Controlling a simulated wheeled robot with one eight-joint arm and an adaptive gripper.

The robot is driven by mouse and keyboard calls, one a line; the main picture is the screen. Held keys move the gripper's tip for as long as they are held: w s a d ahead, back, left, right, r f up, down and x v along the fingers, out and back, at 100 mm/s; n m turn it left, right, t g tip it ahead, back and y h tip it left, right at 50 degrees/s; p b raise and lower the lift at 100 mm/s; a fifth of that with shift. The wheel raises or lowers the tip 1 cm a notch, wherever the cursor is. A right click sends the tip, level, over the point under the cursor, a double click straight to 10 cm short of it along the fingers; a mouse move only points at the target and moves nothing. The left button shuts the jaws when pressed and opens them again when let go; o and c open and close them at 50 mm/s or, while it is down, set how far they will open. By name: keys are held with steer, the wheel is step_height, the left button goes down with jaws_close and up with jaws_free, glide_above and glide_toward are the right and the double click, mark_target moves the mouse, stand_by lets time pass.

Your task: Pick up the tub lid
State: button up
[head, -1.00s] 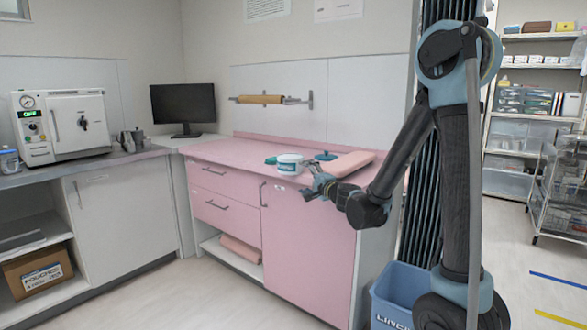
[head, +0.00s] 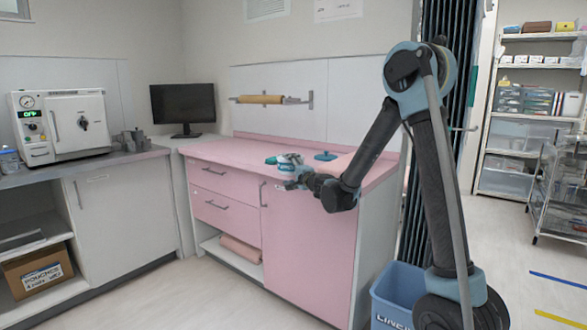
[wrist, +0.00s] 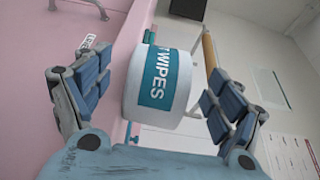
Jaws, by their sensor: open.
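The tub lid, a flat teal disc with a small knob, seems to be the one lying on the pink counter (head: 325,156), right of the wipes tub. In the wrist view a teal sliver beside the tub (wrist: 134,131) may be its edge. The white wipes tub (wrist: 160,78) with a teal label stands between my open fingers, with gaps on both sides. My gripper (head: 291,172) is at the counter's front edge and hides part of the tub in the head view. It holds nothing.
A small green item (head: 271,160) lies left of the tub. A pink pad (head: 343,163) lies to the right, partly behind my arm. A roll bar (head: 262,99) is on the wall behind. A blue bin (head: 398,290) stands below right. The counter's left part is clear.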

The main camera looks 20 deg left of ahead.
mark_target(285, 167)
steer(key=shift+x, duration=1.6)
steer(key=shift+s, duration=0.1)
steer(key=c, duration=1.8)
steer(key=shift+r, duration=0.1)
